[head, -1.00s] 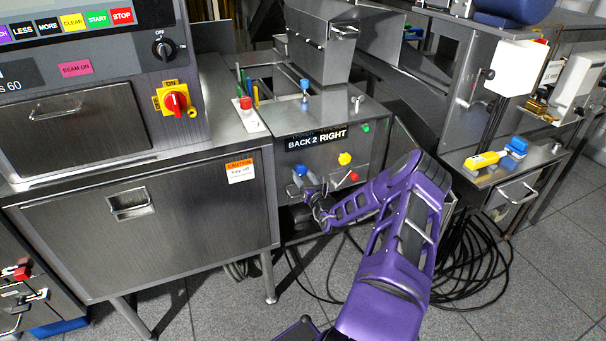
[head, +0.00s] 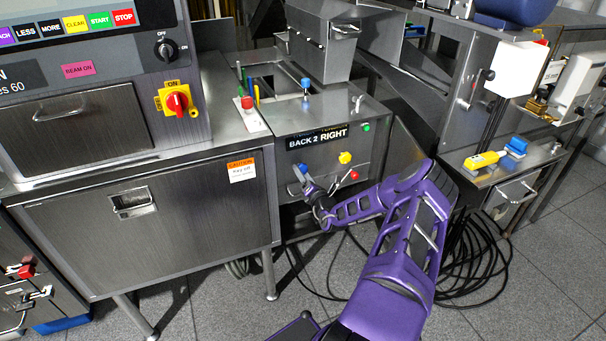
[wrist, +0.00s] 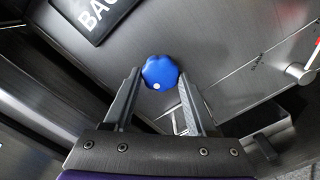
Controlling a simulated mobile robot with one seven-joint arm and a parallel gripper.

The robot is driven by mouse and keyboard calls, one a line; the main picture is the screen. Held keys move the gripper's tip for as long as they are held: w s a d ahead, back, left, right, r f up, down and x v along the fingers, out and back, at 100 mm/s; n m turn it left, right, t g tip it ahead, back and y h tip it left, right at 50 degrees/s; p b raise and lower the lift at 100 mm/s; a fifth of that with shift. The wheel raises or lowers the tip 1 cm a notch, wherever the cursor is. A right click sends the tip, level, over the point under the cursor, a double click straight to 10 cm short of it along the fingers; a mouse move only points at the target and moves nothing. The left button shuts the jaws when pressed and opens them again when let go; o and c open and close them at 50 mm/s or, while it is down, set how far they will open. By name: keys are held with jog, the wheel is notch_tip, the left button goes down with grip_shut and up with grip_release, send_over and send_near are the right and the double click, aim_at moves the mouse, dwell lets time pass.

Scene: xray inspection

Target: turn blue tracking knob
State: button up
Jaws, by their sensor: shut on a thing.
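The blue tracking knob (head: 302,168) is on the front panel of the steel cabinet, left of the yellow and red knobs. In the wrist view the blue knob (wrist: 160,71) is lobed, with a white dot on its lower rim. My gripper (wrist: 160,82) has one finger on each side of the knob and is shut on it. In the head view my gripper (head: 307,178) reaches the knob from below, and my purple arm comes in from the lower right. The fingers hide part of the knob there.
A yellow knob (head: 345,157), a red knob (head: 354,175) and a green button (head: 366,127) share the panel. A thin metal lever lies close to the right. Black cables (head: 470,262) coil on the floor.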

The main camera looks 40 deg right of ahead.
dwell(0.3)
jog(key=o, duration=1.4)
jog(key=shift+s, duration=0.1)
jog(key=p+v, duration=0.1)
jog(key=v, duration=1.6)
jog(key=shift+s+p, duration=0.15)
jog(key=shift+p, duration=0.2)
